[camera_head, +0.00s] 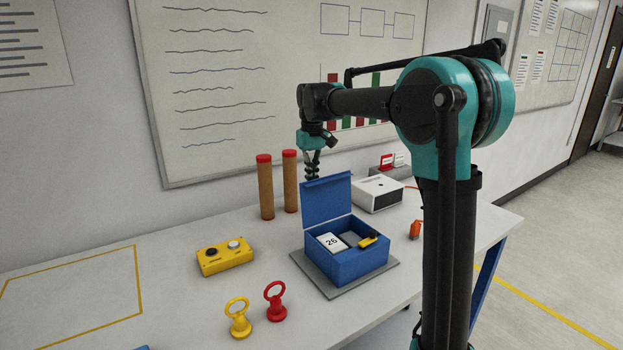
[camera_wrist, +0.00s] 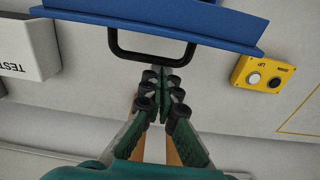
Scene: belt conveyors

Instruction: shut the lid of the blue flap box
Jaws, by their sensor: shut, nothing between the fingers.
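The blue flap box (camera_head: 350,265) stands on a grey plate on the table, with its blue lid (camera_head: 327,198) raised roughly upright at the back. A white card marked 26 and a small yellow and black item lie inside. In the wrist view the lid (camera_wrist: 170,22) crosses the top, with a black loop handle (camera_wrist: 113,44) on it. My gripper (camera_wrist: 161,76) is shut and empty beside the handle; I cannot tell whether they touch. In the head view my gripper (camera_head: 313,170) is behind the lid's top edge, its tips partly hidden.
Two brown cylinders with red tops (camera_head: 265,188) stand behind left, close to my gripper. A white box (camera_head: 378,194) is behind right. A yellow button box (camera_head: 225,257) and yellow (camera_head: 238,320) and red (camera_head: 275,303) ring-handled pieces are left of the box. An orange item (camera_head: 415,229) is at right.

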